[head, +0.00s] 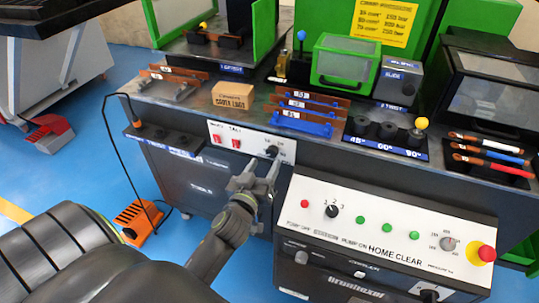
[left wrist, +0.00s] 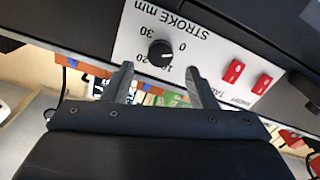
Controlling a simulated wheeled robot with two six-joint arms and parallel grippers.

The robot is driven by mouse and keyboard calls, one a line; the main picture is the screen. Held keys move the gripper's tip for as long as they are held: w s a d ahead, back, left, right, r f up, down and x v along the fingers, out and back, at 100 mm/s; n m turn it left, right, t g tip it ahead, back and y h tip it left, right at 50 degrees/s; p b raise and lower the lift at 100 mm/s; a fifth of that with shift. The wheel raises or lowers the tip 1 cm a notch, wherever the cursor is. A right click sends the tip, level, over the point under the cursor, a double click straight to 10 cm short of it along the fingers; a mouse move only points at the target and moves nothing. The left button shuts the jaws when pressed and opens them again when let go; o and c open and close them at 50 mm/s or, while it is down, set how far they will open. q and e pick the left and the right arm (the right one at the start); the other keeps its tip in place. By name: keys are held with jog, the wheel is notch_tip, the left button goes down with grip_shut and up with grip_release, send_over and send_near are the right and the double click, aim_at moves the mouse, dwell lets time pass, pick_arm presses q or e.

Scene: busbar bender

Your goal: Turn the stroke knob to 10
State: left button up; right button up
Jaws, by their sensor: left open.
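The stroke knob (head: 272,151) is a small round black dial on a white panel (head: 222,127) on the machine's front. In the left wrist view the knob (left wrist: 161,54) stands beside the printed words "STROKE mm", with 0, 20 and 30 readable around it; a label by the finger is partly hidden. I cannot read its pointer setting. My left gripper (head: 263,170) is open and empty, just in front of and below the knob. In the left wrist view the left gripper's fingertips (left wrist: 160,72) are spread to either side, apart from the knob. My right gripper is not in view.
Two red switches (left wrist: 248,76) sit on the same panel. A sloping control console (head: 380,235) with buttons and a red mushroom button (head: 487,253) juts out at the right. A cable hangs at the left above an orange pedal (head: 138,220). The bench top above holds tooling.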

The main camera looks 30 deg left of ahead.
aim_at(271, 154)
pick_arm(q)
jog(key=x, duration=0.4)
jog(key=shift+w+a, duration=0.1)
jog(key=shift+w, duration=0.3)
jog(key=c, duration=1)
